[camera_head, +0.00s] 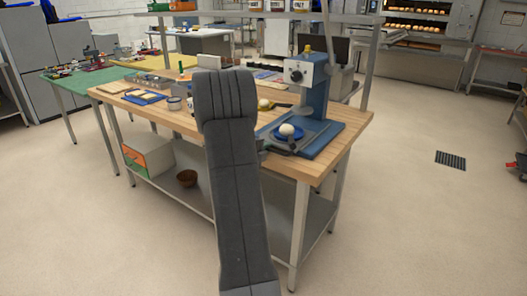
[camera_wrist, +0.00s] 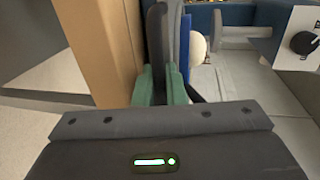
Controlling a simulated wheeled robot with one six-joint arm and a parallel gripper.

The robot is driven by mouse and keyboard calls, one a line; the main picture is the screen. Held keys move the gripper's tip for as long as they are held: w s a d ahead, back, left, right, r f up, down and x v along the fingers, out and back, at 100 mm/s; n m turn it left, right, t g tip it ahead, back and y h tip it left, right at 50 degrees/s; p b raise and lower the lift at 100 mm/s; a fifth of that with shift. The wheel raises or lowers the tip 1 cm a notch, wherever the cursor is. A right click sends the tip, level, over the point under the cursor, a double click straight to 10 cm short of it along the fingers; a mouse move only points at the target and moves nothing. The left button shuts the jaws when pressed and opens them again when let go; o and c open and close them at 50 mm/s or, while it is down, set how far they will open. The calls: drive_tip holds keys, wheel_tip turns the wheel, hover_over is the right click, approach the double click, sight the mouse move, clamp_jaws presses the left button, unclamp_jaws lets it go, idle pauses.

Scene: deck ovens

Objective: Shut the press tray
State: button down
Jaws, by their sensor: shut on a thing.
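The blue dough press (camera_head: 312,88) stands on the near right corner of the wooden bench, with a grey control box and knob on its head. Its dark grey press tray (camera_wrist: 157,38) sticks out at the front. A blue plate (camera_head: 280,136) with a white dough ball (camera_head: 287,129) rests on the tray, forward of the press column. My gripper (camera_wrist: 160,84) has its green fingers shut on the front part of the tray; whether on its rim or a handle, I cannot tell. In the head view my arm hides most of the gripper.
The floor right of the bench is open, with a dark drain grate (camera_head: 451,160).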

drive_tip(key=c, duration=1.6)
unclamp_jaws()
drive_tip(key=shift+c, duration=0.2)
drive_tip(key=v, duration=1.4)
drive_tip(key=shift+b, duration=0.3)
